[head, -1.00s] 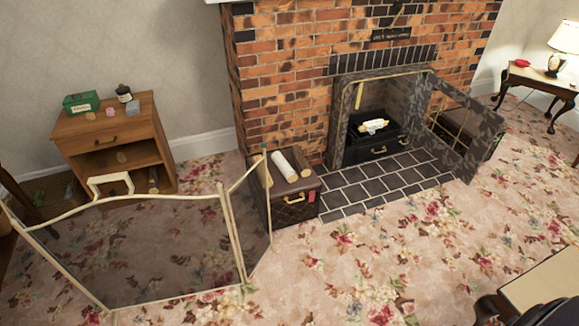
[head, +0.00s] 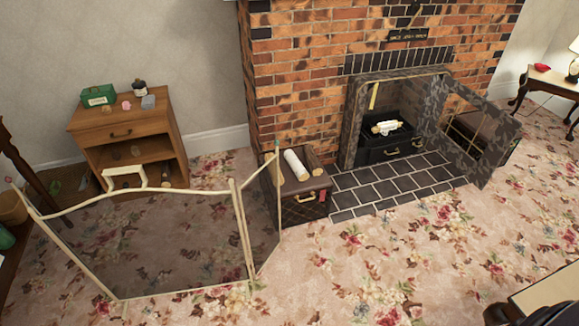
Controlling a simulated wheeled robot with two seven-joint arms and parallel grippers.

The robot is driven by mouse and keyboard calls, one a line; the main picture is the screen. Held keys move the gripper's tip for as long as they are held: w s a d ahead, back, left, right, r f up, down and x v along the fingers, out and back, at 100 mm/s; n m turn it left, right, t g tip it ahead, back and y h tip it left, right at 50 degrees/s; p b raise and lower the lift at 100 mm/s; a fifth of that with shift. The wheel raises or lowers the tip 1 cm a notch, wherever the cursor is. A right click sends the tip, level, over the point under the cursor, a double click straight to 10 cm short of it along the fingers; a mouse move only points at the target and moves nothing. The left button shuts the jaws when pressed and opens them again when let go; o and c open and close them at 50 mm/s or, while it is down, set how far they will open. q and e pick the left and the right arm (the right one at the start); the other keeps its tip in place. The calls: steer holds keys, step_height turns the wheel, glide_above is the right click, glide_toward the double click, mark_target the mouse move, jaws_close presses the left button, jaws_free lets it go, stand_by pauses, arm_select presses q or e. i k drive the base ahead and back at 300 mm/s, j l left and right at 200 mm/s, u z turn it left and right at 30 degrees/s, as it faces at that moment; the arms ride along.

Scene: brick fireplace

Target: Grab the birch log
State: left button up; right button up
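A white birch log (head: 296,165) lies at a slant on top of a dark wooden box (head: 300,205) with a gold handle, just left of the hearth. Brown logs lie beside it on the box. A second pale log (head: 384,127) rests in the grate inside the fireplace. Neither of my grippers is in view.
A see-through folding screen (head: 150,245) with a cream frame stands left of the box, its right panel close to it. A fireplace door (head: 470,135) stands open at the right. A wooden cabinet (head: 130,130) stands against the wall. Carpet in front of the hearth is clear.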

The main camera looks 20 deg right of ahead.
mark_target(299, 170)
steer(key=i+l+u, duration=0.1)
steer(key=u, duration=0.35)
steer(key=l+u, duration=0.25)
steer(key=u, duration=0.15)
steer(key=i+l+u, duration=0.1)
steer(key=l+u, duration=0.15)
steer(key=u, duration=0.2)
